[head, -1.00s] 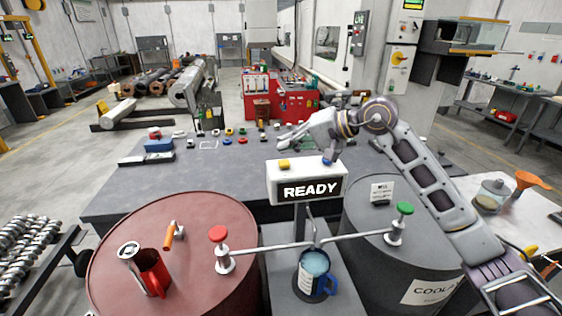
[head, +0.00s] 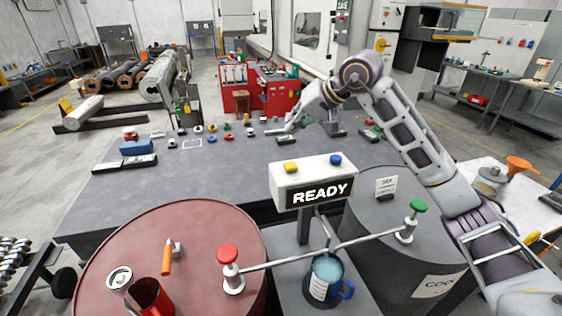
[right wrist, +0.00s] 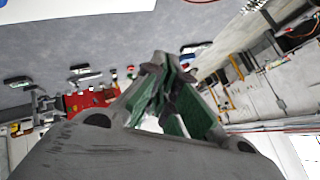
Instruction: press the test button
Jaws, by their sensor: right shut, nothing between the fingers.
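A pale box with a READY display (head: 312,183) stands on a post between the two barrels. On its top are a yellow button (head: 291,167) and a blue button (head: 336,159). I cannot read which one is the test button. My right gripper (head: 276,130) is shut and empty, up above and behind the box, apart from both buttons. In the right wrist view its green-padded fingers (right wrist: 163,92) are together, with the grey table beyond them. My left gripper is not in view.
A red barrel (head: 180,235) with a red knob (head: 228,253) stands left. A dark coolant barrel (head: 375,258) with a green knob (head: 418,206) stands right. A blue mug (head: 325,280) sits between them. Small objects line the far table (head: 200,180).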

